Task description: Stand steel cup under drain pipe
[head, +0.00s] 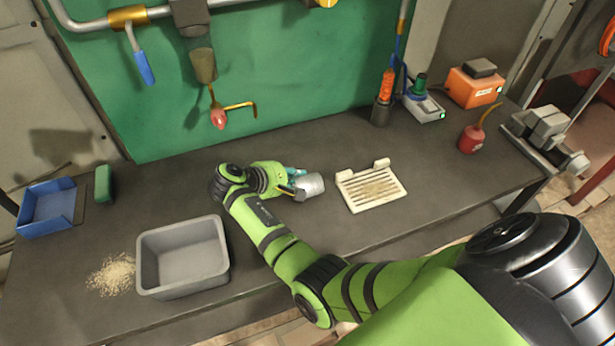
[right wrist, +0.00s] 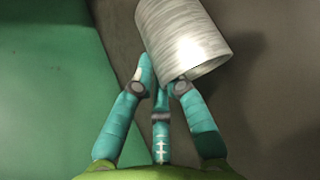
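The steel cup (head: 311,186) is a plain silver cylinder above the middle of the bench, tilted. It also shows in the right wrist view (right wrist: 186,40), at the top. My right gripper (head: 293,184), with teal fingers, is at the cup's left side. In the right wrist view its fingers (right wrist: 163,80) are drawn close together against the cup's near end; the exact grip point is hidden. A thin brass pipe with a bent end (head: 240,106) and a red knob (head: 218,118) hangs on the green wall, behind and left of the cup. It seems to be the drain pipe. My left gripper is out of view.
A grey bin (head: 183,288), spilled grains (head: 112,275), a blue tray (head: 48,222) and a green sponge (head: 104,184) are at left. A cream slotted rack (head: 370,208) stands right of the cup. The bench (head: 180,185) below the pipe is clear.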

